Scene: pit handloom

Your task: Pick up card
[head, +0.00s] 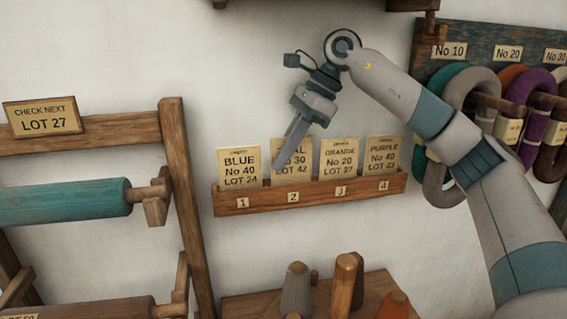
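A wooden wall rack (316,199) holds upright cards in slots numbered 1 to 4. The blue card (239,166) reads No 40, LOT 24 and stands in slot 1. The slot 2 card (299,163) reads No 30, LOT 42; its colour name is partly hidden behind my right gripper (279,162). The orange card (339,160) reads No 20, LOT 27 in slot 3. The purple card (382,156) stands in slot 4. My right gripper points down, its fingertips overlapping the slot 2 card's left edge. Its fingers overlap edge-on, so their gap and any contact are unclear. My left gripper is out of view.
A sign (42,116) showing LOT 27 sits on the wooden frame (182,200) at left, above a teal roll (62,201). Yarn hanks (475,92) hang on a numbered board at right. Cones (297,288) stand on a shelf below.

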